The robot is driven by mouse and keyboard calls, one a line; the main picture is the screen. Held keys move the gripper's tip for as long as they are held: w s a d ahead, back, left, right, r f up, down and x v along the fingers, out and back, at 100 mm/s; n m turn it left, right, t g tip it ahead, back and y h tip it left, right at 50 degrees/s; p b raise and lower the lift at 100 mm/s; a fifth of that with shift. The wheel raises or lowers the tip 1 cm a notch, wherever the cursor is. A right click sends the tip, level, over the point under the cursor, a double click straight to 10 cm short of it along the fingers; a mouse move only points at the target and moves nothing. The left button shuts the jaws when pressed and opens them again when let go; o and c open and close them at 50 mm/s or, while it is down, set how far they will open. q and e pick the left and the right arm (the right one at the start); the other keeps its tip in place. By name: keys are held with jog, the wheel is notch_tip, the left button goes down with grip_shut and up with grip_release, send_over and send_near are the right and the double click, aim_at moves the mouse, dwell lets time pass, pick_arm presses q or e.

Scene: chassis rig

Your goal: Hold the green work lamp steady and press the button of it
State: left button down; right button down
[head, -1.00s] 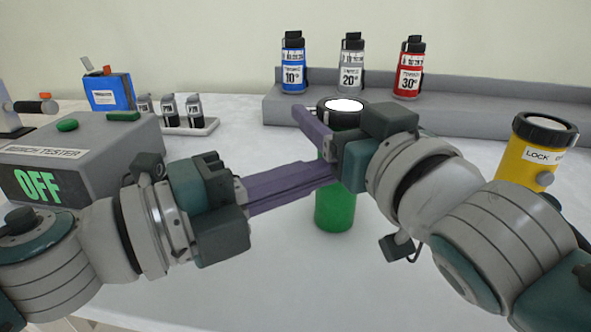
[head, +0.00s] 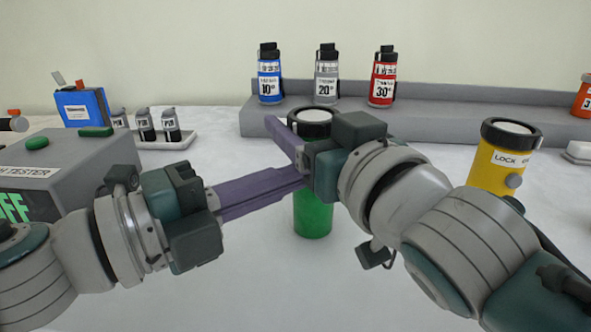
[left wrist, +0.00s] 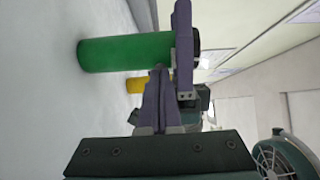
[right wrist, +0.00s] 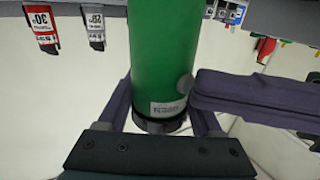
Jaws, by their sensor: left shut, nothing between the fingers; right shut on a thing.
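The green work lamp (head: 313,215) stands upright on the table, with a black head and a pale grey lens (head: 314,115). My right gripper (head: 291,140) is shut around it just below the head; in the right wrist view its fingers flank the lamp (right wrist: 165,50). The lamp's round button (right wrist: 186,84) shows there above a small label. My left gripper (head: 303,175) is shut and empty. Its fingertips (right wrist: 197,92) are right beside the button; I cannot tell whether they touch. The left wrist view shows those fingers (left wrist: 160,72) against the lamp's side (left wrist: 125,52).
A yellow lamp (head: 498,168) stands at right. A grey shelf (head: 440,118) at the back carries blue, grey and red canisters. A grey tester box (head: 75,165) is at left, with a blue box (head: 82,108) and a tray (head: 170,140) of small items behind it.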

jog(key=shift+d+f, duration=0.1)
jog(key=shift+f, duration=0.15)
pick_arm(q)
jog(key=v, duration=0.9)
pick_arm(e)
jog(key=shift+c, duration=2.2)
grip_release()
jog(key=o, duration=0.4)
jog(key=shift+r, duration=0.15)
jog(key=shift+o, duration=0.2)
